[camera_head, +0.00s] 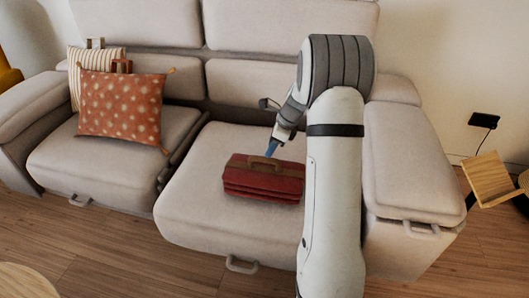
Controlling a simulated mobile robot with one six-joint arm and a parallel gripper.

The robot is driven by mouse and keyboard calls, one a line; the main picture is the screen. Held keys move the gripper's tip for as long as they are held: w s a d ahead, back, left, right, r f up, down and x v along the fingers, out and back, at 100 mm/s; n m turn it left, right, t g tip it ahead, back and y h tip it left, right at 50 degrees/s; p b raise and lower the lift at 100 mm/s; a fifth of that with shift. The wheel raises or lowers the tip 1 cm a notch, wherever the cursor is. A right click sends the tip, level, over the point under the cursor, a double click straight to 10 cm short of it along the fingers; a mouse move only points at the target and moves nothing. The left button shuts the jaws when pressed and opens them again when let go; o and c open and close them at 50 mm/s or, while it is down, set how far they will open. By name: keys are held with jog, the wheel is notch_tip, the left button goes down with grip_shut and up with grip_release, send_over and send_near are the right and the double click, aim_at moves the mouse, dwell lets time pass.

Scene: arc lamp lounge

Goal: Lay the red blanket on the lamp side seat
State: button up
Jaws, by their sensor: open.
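The red blanket (242,187) is folded into a thick bundle with a brown band and a loop handle on top. It lies flat on the right seat (190,215) of the beige two-seat sofa. No lamp is clearly visible. My arm hides part of the right seat and backrest.
A patterned orange cushion (120,108) leans in front of a striped cushion (88,56) on the left seat. A padded armrest (405,165) stands right of my arm. A round wooden top (22,282) shows at lower left.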

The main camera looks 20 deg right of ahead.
jog(key=s+a+r+n+g+h+p, duration=0.1)
jog(key=s+a+r+n, duration=0.8)
jog(key=s+r+n, duration=0.3)
jog(key=s+a+f+n+h, duration=0.1)
jog(key=s+a+n, duration=0.4)
jog(key=s+n, duration=0.8)
jog(key=s+h, duration=0.1)
jog(key=s, duration=0.4)
jog(key=shift+s+a+h, duration=0.2)
jog(key=shift+s+h, duration=0.1)
jog(key=w+d+r+n+t+h+p, duration=0.1)
jog(key=d+r+p, duration=0.1)
jog(key=r+p, duration=0.7)
jog(key=d+r+h+p, duration=0.1)
jog(key=d+r+p, duration=0.2)
jog(key=r+p, duration=0.6)
jog(key=s+a+r+m+y+p, duration=0.1)
jog(key=a+r+y+p, duration=0.1)
jog(key=a+r+p, duration=0.2)
notch_tip(320, 180, up, 3)
jog(key=shift+a+r+p, duration=0.1)
jog(key=shift+a+p, duration=0.25)
jog(key=shift+a, duration=0.05)
